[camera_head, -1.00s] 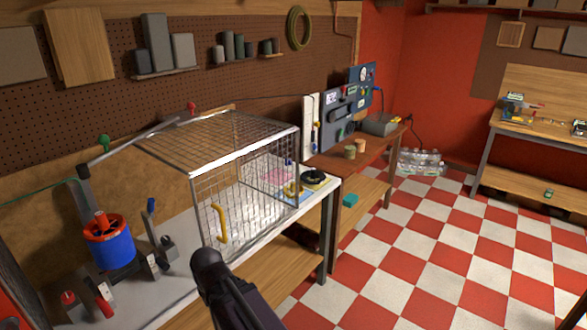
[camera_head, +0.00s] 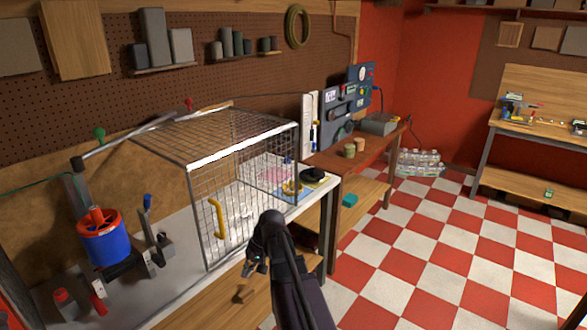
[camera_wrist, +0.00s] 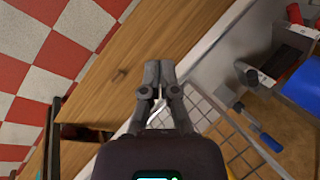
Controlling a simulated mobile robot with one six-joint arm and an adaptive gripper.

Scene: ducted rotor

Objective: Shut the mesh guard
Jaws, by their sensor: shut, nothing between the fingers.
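The mesh guard (camera_head: 240,149) is a wire cage with a bright top front edge, standing on the pale bench top. Its front mesh panel carries a yellow handle (camera_head: 217,218) near the left corner. Part of the mesh also shows in the wrist view (camera_wrist: 208,108). The blue drum with a red top (camera_head: 101,238) sits outside the cage, to its left. My gripper (camera_head: 252,267) is in front of the bench, right of the handle and apart from it. In the wrist view my gripper (camera_wrist: 160,68) is shut and empty, its tips over the wooden lower shelf.
A grey post and bar (camera_head: 130,142) stand behind the drum. The wooden lower shelf (camera_head: 205,305) is below the bench edge.

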